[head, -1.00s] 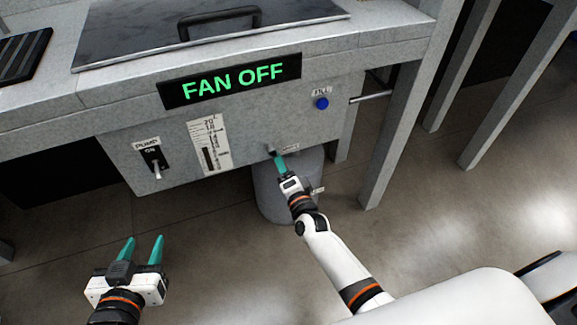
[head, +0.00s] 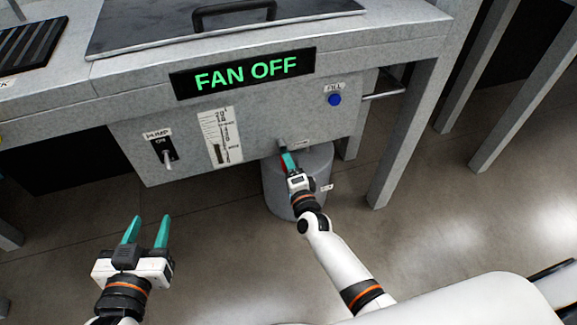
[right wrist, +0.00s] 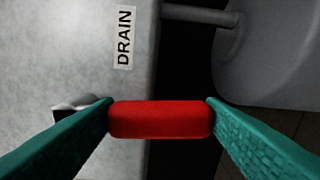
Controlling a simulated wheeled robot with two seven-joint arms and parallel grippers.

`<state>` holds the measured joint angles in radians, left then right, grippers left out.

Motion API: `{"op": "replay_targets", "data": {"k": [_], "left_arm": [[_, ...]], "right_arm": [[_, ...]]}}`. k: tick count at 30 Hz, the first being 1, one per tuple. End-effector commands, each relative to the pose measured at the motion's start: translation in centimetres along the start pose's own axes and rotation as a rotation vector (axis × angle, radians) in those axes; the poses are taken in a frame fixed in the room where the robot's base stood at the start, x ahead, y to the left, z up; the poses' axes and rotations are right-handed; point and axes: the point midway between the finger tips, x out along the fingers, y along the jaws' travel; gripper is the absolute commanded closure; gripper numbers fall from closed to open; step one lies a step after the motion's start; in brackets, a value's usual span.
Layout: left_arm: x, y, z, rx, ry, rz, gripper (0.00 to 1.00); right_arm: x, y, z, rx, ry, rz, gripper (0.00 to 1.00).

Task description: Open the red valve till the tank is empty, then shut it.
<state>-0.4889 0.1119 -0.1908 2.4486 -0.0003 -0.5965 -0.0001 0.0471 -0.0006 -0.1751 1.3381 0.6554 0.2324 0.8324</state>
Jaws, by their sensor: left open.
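The red valve handle (right wrist: 160,119) lies between the fingers of my right gripper (right wrist: 158,117) in the right wrist view, with a fingertip against each end. It lies at a right angle to the lettering of the DRAIN label (right wrist: 124,37). My left gripper (head: 147,231) is open and empty, below and in front of the panel.
A grey round container (head: 300,190) stands on the floor under the valve. The panel also carries a PUMP switch (head: 166,153), a blue FILL button (head: 334,99) and a FAN OFF display (head: 245,73). Grey legs (head: 405,140) stand to the right.

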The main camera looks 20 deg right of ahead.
Motion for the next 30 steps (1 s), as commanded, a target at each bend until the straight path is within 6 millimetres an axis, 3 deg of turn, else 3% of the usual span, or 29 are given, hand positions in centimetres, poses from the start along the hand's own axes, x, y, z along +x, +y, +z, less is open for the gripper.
{"op": "replay_targets", "data": {"k": [1, 4, 16, 20, 30], "left_arm": [[0.0, 0.0, 0.0, 0.0, 0.0, 0.0, 0.56], [0.0, 0.0, 0.0, 0.0, 0.0, 0.0, 0.56], [-0.1, 0.0, -0.4, -0.001, 0.037, 0.0, 0.56], [-0.8, 0.3, -2.4, 0.0, 0.164, 0.008, 0.56], [-4.4, 1.3, -8.0, -0.003, 0.55, 0.032, 0.56]], "right_arm": [[0.0, 0.0, 0.0, 0.0, 0.0, -0.001, 0.3], [0.0, 0.0, 0.0, 0.0, 0.0, -0.001, 0.15], [-0.8, 0.0, 0.0, -0.001, 0.0, -0.002, 0.15], [-2.6, 0.1, 0.0, -0.001, 0.001, -0.004, 0.15], [-9.6, 0.1, 0.1, -0.001, 0.0, -0.004, 0.15]]}}
